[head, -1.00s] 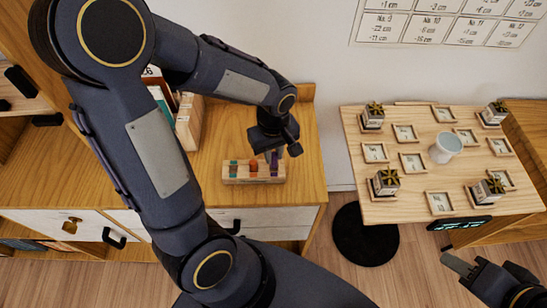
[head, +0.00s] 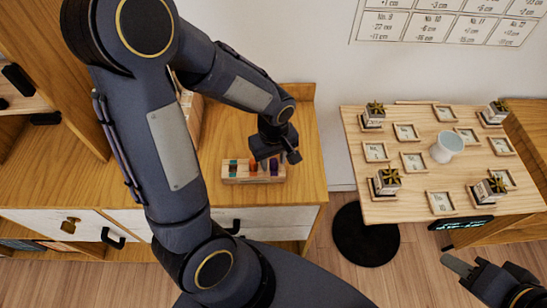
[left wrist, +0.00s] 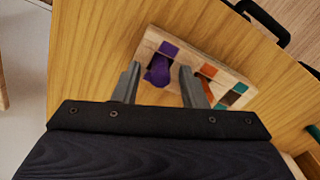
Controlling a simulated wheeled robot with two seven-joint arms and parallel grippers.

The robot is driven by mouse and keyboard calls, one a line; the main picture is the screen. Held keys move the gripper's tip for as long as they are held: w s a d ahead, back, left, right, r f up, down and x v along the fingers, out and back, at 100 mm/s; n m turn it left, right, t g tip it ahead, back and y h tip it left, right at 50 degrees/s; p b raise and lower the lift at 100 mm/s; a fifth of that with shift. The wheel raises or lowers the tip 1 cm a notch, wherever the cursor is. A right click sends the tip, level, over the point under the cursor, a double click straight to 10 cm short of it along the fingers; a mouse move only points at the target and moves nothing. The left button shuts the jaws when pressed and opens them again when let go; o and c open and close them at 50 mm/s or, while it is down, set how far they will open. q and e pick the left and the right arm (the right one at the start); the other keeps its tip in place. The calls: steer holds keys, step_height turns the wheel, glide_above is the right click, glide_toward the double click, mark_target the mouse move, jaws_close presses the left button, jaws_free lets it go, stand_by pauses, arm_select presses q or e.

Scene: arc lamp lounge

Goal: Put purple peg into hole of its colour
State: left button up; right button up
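The wooden peg block (head: 232,180) lies on the wooden cabinet top, with purple, orange and teal patches along it. It also shows in the left wrist view (left wrist: 152,36). The purple peg (left wrist: 158,72) is at the block's purple end, beside the purple patch (left wrist: 169,48). It seems to stand in the block there; how deep is hidden. My left gripper (left wrist: 160,76) is open, one finger on each side of the purple peg, with gaps showing. In the head view my left gripper (head: 283,157) is just above that end. My right gripper (head: 457,266) is at the lower right, away from the block.
An orange peg (head: 253,167) is in the same block, close to my left gripper. Books stand behind my left arm. A separate table (head: 408,210) on the right holds a white cup (head: 447,146), small potted plants and framed cards. Cabinet top in front of the block is clear.

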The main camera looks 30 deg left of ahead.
mark_target(274, 160)
arm_select(q)
step_height(274, 160, up, 12)
steer(key=p, duration=0.1)
steer(key=s+r+m+t+h, duration=0.2)
steer(key=s+m, duration=0.2)
steer(key=s, duration=0.2)
steer(key=s+d+r+m+t+h, duration=0.1)
steer(key=s+r+m+t, duration=0.1)
steer(key=s+m, duration=0.3)
steer(key=shift+s+r+t+h, duration=0.25)
steer(key=shift+s+t+h, duration=0.2)
steer(key=shift+t, duration=0.35)
steer(key=shift+s, duration=0.1)
